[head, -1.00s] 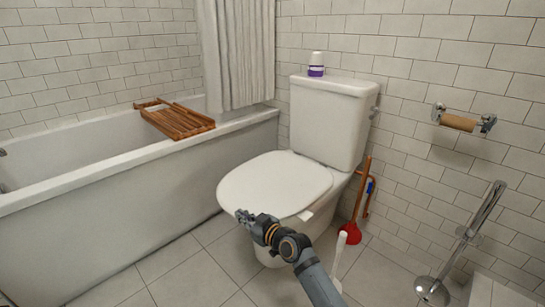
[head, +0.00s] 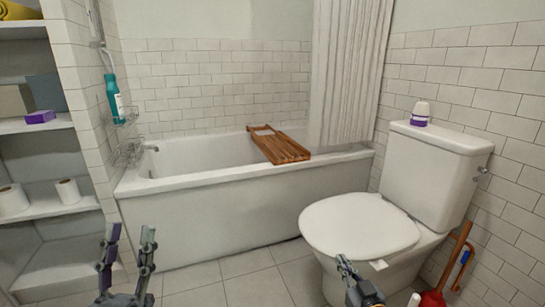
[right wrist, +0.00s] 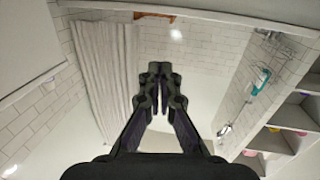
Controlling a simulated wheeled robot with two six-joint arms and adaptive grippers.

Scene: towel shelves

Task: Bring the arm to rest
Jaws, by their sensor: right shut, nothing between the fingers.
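My left gripper (head: 130,234) stands at the lower left of the head view, fingers pointing up and spread apart, with nothing between them. My right gripper (head: 343,262) is at the bottom of the head view, in front of the toilet, and looks shut and empty. In the right wrist view the right gripper (right wrist: 160,70) has its fingertips together with nothing held. Neither gripper appears to touch anything.
The white toilet (head: 362,225) is at the right, with a red plunger (head: 436,298) beside it. A bathtub (head: 230,195) with a wooden rack (head: 280,148) spans the back. Shelves (head: 75,206) with paper rolls stand at the left. Floor tiles between are clear.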

